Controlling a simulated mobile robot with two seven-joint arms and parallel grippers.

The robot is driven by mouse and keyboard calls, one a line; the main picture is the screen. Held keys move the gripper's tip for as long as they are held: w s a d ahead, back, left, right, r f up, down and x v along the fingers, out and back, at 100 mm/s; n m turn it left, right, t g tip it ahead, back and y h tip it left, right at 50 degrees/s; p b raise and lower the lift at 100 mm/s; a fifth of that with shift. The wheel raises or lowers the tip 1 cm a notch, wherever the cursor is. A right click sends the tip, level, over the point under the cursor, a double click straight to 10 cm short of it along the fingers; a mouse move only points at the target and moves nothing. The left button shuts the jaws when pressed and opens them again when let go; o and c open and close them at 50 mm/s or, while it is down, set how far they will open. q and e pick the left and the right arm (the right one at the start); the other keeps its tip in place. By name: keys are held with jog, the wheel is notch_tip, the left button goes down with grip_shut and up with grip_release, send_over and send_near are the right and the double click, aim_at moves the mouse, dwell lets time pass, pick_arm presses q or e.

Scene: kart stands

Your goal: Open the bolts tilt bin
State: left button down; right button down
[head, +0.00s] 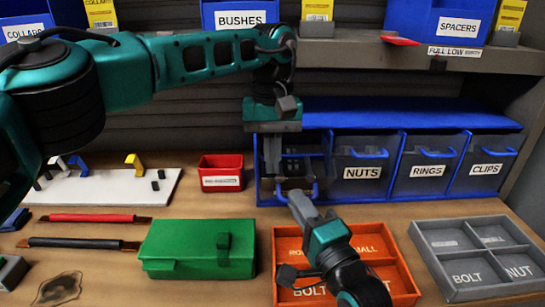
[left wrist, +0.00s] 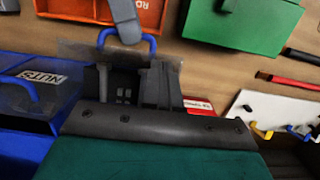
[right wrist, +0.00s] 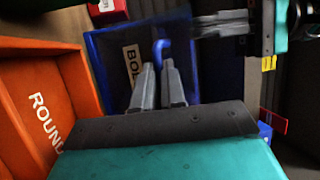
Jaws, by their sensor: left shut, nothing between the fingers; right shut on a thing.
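The bolts tilt bin (head: 266,188) is the leftmost in the blue bin row. Its front leans out, with its handle lower and nearer than the neighbouring handles. Its label, partly hidden, shows in the right wrist view (right wrist: 130,62). My right gripper (head: 302,203) is shut on the blue handle (right wrist: 160,45), which also shows in the left wrist view (left wrist: 145,40). My left gripper (head: 272,160) is shut and empty, pointing down at the bolts bin's opening behind the handle. Whether it touches the bin is unclear. My left gripper hides part of the bin's inside.
The nuts bin (head: 360,180), rings bin (head: 425,178) and clips bin (head: 484,176) stand upright to the right. An orange tray (head: 400,300) lies under my right arm. A green box (head: 190,240), a red bin (head: 221,168) and a grey tray (head: 435,255) are nearby.

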pick_arm(q)
jog(key=shift+f, duration=0.1)
pick_arm(e)
jog(key=shift+f, duration=0.3)
